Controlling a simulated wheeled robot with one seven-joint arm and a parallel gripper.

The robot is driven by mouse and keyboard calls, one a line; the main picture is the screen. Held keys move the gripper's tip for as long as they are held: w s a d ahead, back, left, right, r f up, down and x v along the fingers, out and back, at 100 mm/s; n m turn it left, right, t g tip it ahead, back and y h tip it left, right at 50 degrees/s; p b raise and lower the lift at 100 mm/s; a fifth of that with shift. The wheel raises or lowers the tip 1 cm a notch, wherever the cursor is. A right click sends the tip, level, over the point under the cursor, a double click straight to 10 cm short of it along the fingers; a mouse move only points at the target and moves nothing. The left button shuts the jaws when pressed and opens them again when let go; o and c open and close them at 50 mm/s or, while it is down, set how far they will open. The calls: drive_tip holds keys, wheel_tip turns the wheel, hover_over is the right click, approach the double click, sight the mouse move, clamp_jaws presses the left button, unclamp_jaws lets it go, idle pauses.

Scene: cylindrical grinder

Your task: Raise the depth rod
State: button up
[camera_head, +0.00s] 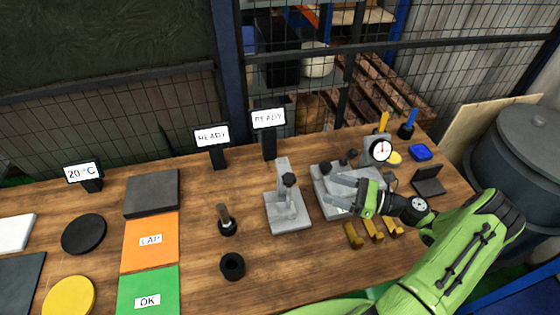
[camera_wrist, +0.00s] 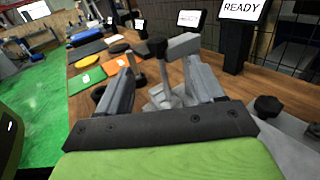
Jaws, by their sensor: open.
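A grey stand (camera_head: 284,212) with an upright post and a black knob (camera_head: 289,180) stands near the middle of the table. I cannot tell for sure which part is the depth rod. My gripper (camera_head: 336,188) is open and empty, to the right of the stand, with its fingers pointing left towards it. In the wrist view the black knob (camera_wrist: 157,47) and the slim grey stem below it show between my two fingers. They look apart from both fingers. The lower part of the stand is partly hidden by the fingers.
A grey plate fixture (camera_head: 325,203) with black knobs lies under my gripper. A dial gauge (camera_head: 382,150) stands behind to the right. READY signs (camera_head: 268,119) stand behind.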

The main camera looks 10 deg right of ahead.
sight(283, 176)
drive_tip(key=p+x, duration=0.1)
drive_tip(key=x, duration=1.4)
drive_tip(key=shift+s+a, duration=0.1)
drive_tip(key=shift+a, duration=0.2)
